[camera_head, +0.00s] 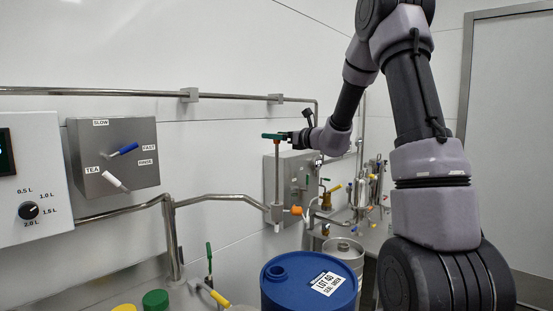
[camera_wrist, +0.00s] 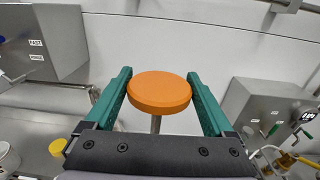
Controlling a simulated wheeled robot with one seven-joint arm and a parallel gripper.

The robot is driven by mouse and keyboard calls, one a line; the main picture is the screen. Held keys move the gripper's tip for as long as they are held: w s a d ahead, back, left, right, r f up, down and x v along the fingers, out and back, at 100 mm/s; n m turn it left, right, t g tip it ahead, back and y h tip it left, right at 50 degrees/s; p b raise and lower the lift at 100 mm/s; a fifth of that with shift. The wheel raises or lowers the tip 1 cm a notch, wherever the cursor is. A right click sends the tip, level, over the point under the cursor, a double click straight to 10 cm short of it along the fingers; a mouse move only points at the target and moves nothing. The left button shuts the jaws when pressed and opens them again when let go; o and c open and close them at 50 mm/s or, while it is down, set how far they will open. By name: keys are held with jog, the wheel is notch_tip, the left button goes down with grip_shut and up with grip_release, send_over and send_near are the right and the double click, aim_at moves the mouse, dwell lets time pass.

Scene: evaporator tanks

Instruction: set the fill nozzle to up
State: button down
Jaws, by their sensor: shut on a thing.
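The fill nozzle shows in the head view as a thin upright metal rod (camera_head: 277,175) that runs down to a small metal fitting (camera_head: 277,214). In the wrist view its top is a round orange knob (camera_wrist: 159,88) on a thin stem. My gripper (camera_head: 273,136) is at the top of the rod, with its green fingers on both sides of the knob in the wrist view (camera_wrist: 160,82). It is shut on the knob. In the head view the fingers hide the knob.
A blue drum (camera_head: 282,299) stands below and right of the rod. A small orange knob (camera_head: 296,210) sits beside the fitting. A grey wall box (camera_head: 291,165) is behind the rod. A grey panel with levers (camera_head: 140,140) and pipes line the wall at left.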

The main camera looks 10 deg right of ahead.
jog(key=shift+w+r, duration=0.1)
jog(key=shift+r, duration=2.2)
grip_release()
jog(key=shift+s+d, duration=0.15)
jog(key=shift+s, duration=0.1)
jog(key=v, duration=1)
jog(key=shift+d, duration=0.15)
jog(key=shift+s, duration=0.1)
